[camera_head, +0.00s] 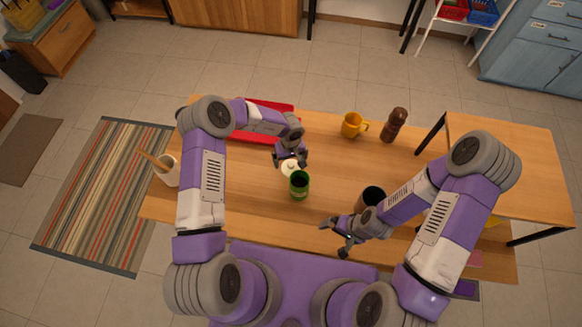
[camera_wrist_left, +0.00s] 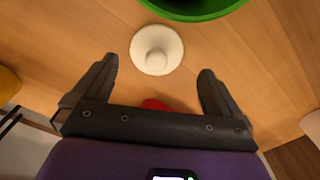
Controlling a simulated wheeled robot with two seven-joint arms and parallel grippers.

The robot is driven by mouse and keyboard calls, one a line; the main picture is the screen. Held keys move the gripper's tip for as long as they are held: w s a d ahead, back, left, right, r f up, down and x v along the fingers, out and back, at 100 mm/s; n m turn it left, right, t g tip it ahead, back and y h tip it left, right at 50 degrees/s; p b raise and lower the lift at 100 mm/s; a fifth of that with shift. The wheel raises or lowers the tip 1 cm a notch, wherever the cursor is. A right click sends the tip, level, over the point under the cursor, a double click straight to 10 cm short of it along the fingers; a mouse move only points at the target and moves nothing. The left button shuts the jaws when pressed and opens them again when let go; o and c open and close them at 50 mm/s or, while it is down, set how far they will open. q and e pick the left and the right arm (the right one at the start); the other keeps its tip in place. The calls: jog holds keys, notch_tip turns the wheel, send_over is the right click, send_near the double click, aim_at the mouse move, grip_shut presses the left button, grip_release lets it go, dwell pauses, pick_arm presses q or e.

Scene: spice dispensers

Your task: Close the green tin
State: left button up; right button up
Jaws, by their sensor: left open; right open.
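The green tin (camera_head: 299,188) stands upright on the wooden table with a dark open top. Its rim shows at the top edge of the left wrist view (camera_wrist_left: 205,14). A round white lid with a knob (camera_head: 289,169) lies on the table just behind the tin; it also shows in the left wrist view (camera_wrist_left: 157,50). My left gripper (camera_head: 290,161) is open over the lid's far side, and its fingers (camera_wrist_left: 158,75) point toward the lid without visibly touching it. My right gripper (camera_head: 333,240) is open and empty near the table's front edge.
A dark cup (camera_head: 372,196) stands beside my right arm. A yellow mug (camera_head: 352,125) and a brown pepper mill (camera_head: 394,125) stand at the back right. A red tray (camera_head: 262,104) lies behind my left arm. A white utensil holder (camera_head: 170,174) stands at the left edge.

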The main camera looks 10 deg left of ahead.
aim_at(291, 164)
pick_arm(q)
jog(key=f, duration=0.5)
jog(key=shift+w+d+f, duration=0.1)
jog(key=shift+w+d, duration=0.05)
jog(key=shift+w, duration=0.1)
jog(key=c, duration=0.9)
notch_tip(291, 164, up, 10)
jog(key=shift+r, duration=0.1)
